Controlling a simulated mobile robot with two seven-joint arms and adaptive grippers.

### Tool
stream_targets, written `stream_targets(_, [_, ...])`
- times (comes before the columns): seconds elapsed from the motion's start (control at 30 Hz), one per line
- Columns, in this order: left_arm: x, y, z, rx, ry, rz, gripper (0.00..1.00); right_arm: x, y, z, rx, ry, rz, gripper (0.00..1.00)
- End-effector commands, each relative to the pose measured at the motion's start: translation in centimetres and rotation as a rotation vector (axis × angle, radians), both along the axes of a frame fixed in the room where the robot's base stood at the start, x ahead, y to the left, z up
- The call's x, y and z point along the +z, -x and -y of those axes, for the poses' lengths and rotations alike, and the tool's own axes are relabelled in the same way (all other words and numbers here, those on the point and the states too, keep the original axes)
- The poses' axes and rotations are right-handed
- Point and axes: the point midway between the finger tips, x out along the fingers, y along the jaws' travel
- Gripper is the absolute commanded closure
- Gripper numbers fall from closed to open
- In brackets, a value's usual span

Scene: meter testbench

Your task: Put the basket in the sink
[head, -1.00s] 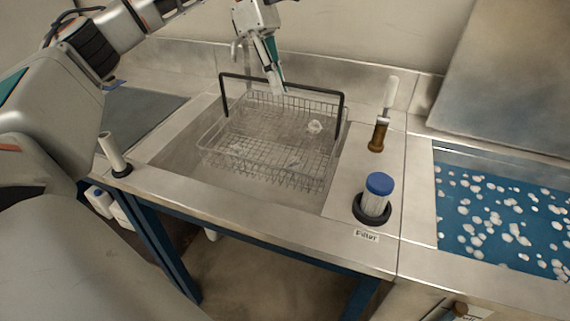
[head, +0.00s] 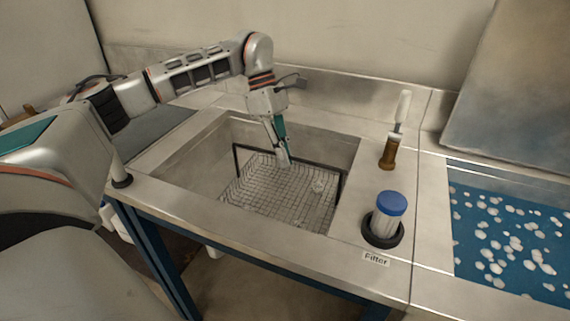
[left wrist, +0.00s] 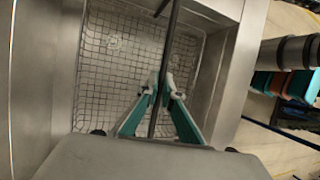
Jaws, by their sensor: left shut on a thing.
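The wire basket (head: 265,195) sits down inside the steel sink (head: 185,172), below the rim, with its black handle upright across it. It also shows in the left wrist view (left wrist: 104,72), where the sink walls surround it. My left gripper (head: 285,163) is shut on the black handle near its middle; the left wrist view shows the bar running between its fingers (left wrist: 158,92). A small white object lies in the basket (head: 318,186). Whether the basket touches the sink bottom is hard to tell. My right gripper is not in view.
Right of the sink stand a brown-based tool with a white handle (head: 390,150) and a blue-capped filter (head: 385,217) in a black ring. A blue basin with white pieces (head: 505,235) is further right. A short pipe (head: 118,168) stands at the left.

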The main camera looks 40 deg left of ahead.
Motion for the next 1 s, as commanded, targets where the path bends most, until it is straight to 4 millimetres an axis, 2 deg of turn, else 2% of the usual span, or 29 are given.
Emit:
stream_targets(0.03, [-1.0, 0.1, 0.0, 0.000, 0.001, -0.005, 1.00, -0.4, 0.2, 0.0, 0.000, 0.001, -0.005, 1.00])
stream_targets(0.13, [-2.3, 0.0, 0.0, 0.000, 0.002, -0.004, 1.00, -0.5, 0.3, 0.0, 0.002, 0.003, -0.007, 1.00])
stream_targets(0.5, [-2.5, 0.0, 0.0, -0.001, 0.001, 0.001, 1.00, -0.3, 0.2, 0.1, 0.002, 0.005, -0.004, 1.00])
stream_targets(0.6, [-2.6, 0.0, 0.0, 0.000, 0.000, -0.001, 0.78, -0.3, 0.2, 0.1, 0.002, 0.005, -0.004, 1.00])
stream_targets(1.0, [-2.2, 0.0, -0.1, 0.000, 0.000, 0.000, 0.78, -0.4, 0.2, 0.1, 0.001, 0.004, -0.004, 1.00])
